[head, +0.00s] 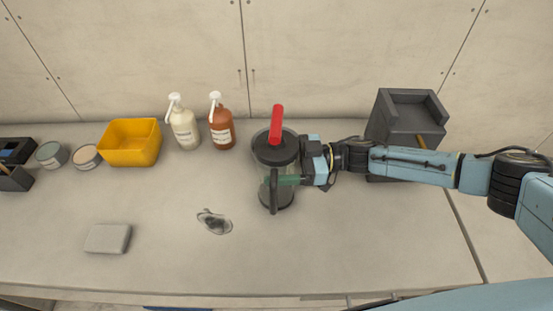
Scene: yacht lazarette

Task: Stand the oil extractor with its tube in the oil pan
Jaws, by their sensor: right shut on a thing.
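The oil extractor (274,153) is a clear, dark-tinted cylinder with a black lid, a red handle on top and a black upright part on its front. It looks roughly upright over the middle of the counter. My right gripper (297,179) comes in from the right and is shut on its side, where a green part shows. I cannot tell whether its base touches the counter. A grey round rim (256,139) shows behind its lid and may be the oil pan, mostly hidden. The tube is not clearly visible. My left gripper is out of view.
A cream pump bottle (184,129), an orange-brown one (221,128) and a yellow bin (130,142) stand left at the back. Tins stand farther left. A dark grey box (400,125) stands right. A grey block (108,239) and a dark shiny patch (214,222) lie in front.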

